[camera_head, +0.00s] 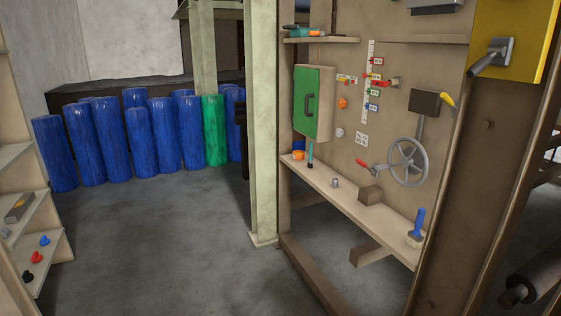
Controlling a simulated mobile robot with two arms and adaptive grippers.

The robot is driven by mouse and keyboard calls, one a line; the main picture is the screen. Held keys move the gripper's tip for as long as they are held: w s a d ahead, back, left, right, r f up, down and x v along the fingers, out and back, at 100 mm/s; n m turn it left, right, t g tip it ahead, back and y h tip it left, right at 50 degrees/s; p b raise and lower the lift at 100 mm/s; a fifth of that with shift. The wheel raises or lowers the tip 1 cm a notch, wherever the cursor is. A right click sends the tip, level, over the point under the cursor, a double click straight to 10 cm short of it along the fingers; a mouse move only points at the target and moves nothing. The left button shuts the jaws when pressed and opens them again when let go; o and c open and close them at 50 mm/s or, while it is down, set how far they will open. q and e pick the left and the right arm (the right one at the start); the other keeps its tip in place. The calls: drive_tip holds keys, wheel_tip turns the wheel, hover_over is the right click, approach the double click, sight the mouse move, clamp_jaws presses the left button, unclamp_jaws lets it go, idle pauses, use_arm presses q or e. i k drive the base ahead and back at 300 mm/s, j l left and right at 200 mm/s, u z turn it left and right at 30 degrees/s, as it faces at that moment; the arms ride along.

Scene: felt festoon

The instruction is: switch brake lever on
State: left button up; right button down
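No lever here carries a readable label, so I cannot tell for sure which is the brake lever. A grey lever (490,62) on a square mount sits on a yellow panel (521,30) at the upper right, its handle pointing down and left. A yellow-handled lever (447,101) sticks out beside a dark box (424,103) on the brown board. A red-handled lever (367,167) is to the left of a grey handwheel (408,162). Neither of my grippers shows in the head view.
A green cabinet (314,103) and coloured knobs are on the board (390,65). Its ledge (345,197) holds a brush (416,228), a block (371,195) and small items. A pale post (263,130) stands left of it. Blue cylinders (110,140) line the back. The floor (160,240) between is clear.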

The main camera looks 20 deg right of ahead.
sight(359, 160)
drive_tip(key=i+l, duration=1.15)
drive_tip(key=l, duration=0.25)
drive_tip(key=i+u, duration=0.05)
